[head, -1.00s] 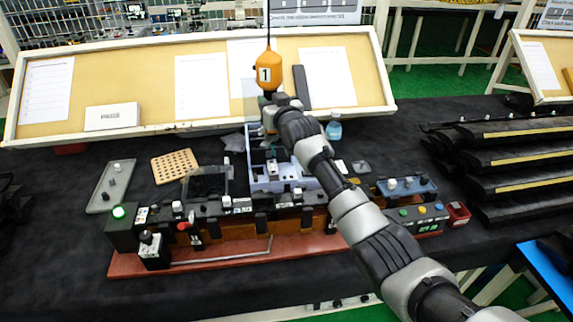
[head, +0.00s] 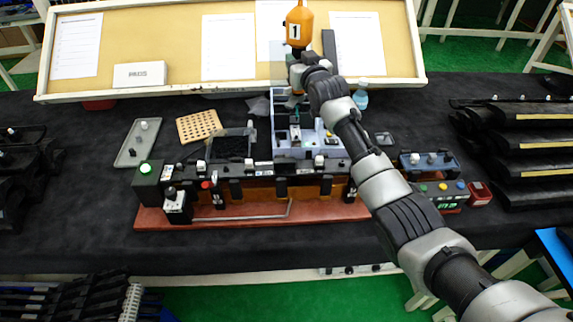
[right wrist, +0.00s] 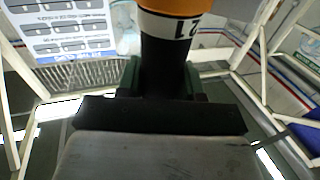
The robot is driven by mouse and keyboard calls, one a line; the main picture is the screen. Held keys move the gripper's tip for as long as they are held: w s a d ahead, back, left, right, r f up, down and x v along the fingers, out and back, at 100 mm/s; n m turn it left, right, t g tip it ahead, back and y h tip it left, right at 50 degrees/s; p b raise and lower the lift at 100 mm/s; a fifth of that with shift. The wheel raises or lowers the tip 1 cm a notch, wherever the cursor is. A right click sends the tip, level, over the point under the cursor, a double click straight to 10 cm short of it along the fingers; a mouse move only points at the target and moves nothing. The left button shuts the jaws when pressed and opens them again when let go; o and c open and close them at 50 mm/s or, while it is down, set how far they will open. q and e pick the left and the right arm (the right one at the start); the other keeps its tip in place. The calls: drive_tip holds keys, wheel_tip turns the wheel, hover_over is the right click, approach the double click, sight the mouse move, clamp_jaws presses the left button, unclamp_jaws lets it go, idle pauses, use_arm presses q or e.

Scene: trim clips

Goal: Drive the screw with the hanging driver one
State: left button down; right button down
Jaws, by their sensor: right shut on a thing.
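The orange driver (head: 297,28) marked 1 stands upright in front of the tan board, above the workbench. My right gripper (head: 297,58) is shut on the driver's dark lower part. In the right wrist view, the driver (right wrist: 170,45) rises between the jaws of my right gripper (right wrist: 165,85), its orange body cut off at the top. The driver's tip is hidden. I cannot make out the screw. My left gripper is not in view.
A dark station with a red base (head: 250,215) runs along the front, with a green-lit button box (head: 146,180) at left. A perforated tan block (head: 199,126), grey tray (head: 136,143) and small bottle (head: 360,95) stand nearby. Black trim parts (head: 525,150) fill the right side.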

drive_tip(key=s+d+p, duration=0.8)
drive_tip(key=s+d, duration=0.4)
drive_tip(key=f+b, duration=0.4)
drive_tip(key=f, duration=0.1)
drive_tip(key=shift+s+f, duration=0.1)
drive_tip(key=shift+s, duration=0.15)
drive_tip(key=shift+f+b, duration=0.5)
idle(1.0)
drive_tip(key=shift+s+f, duration=0.15)
drive_tip(key=shift+f, duration=0.15)
idle(0.9)
drive_tip(key=shift+r, duration=0.1)
